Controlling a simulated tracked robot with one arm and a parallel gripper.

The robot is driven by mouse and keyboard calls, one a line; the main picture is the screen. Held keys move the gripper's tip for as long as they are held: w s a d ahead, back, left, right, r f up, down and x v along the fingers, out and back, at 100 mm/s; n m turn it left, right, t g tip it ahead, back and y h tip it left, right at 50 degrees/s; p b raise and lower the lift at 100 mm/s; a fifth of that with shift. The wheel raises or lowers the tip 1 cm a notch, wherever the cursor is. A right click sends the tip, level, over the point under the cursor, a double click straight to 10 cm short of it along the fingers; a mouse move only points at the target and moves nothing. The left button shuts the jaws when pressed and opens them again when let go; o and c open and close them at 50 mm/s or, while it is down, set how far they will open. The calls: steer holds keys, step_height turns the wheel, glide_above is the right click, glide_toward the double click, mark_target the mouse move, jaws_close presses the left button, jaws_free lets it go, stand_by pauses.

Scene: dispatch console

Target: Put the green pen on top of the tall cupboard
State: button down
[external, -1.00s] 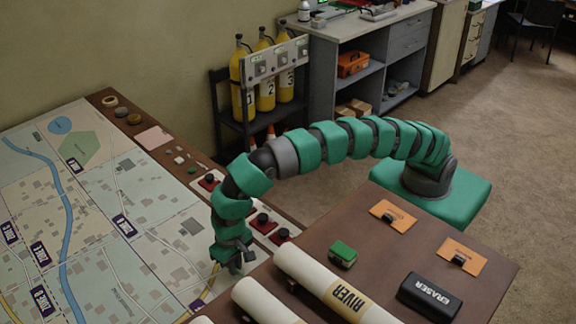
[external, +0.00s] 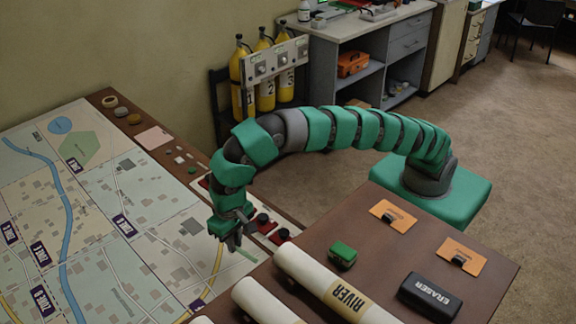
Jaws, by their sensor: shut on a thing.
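My gripper (external: 232,242) points down over the right edge of the map table, shut on a thin green thing (external: 246,255) that looks like the green pen. Only a little of it shows beside the fingers. A tall cream cupboard (external: 446,45) stands at the back, to the right of the grey desk; its top is cut off by the frame. I cannot tell whether it is the cupboard named in the task.
The map table (external: 90,210) fills the left. A brown surface (external: 400,270) in front holds paper rolls (external: 335,285), an eraser (external: 430,296), a green block (external: 343,256) and orange cards (external: 394,216). Yellow cylinders (external: 265,90) stand by the wall. Open floor lies right.

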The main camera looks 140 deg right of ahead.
steer(key=s+a+r+n+p, duration=0.1)
steer(key=s+a+r+p, duration=0.1)
steer(key=s+a+r, duration=0.6)
steer(key=s+a+r+n+p, duration=0.1)
steer(key=s+a+r+p, duration=0.2)
steer(key=s+r, duration=0.75)
steer(key=s+a+r+m, duration=0.1)
steer(key=s+a, duration=0.1)
steer(key=a, duration=0.3)
steer(key=s+a+r+m+p, duration=0.1)
steer(key=s+a+r, duration=0.1)
steer(key=a, duration=0.3)
steer(key=s+a+r+m+p, duration=0.1)
steer(key=s+a+r+m, duration=0.1)
steer(key=a, duration=0.4)
steer(key=shift+s+r, duration=0.2)
steer(key=shift+s, duration=0.1)
steer(key=p, duration=0.3)
glide_above(367, 243)
steer(key=shift+s+f, duration=0.15)
steer(key=shift+f, duration=0.6)
steer(key=shift+w, duration=0.2)
steer(key=shift+f+p, duration=0.35)
steer(key=shift+f, duration=1.4)
steer(key=shift+f, duration=0.15)
steer(key=c, duration=1.5)
jaws_free()
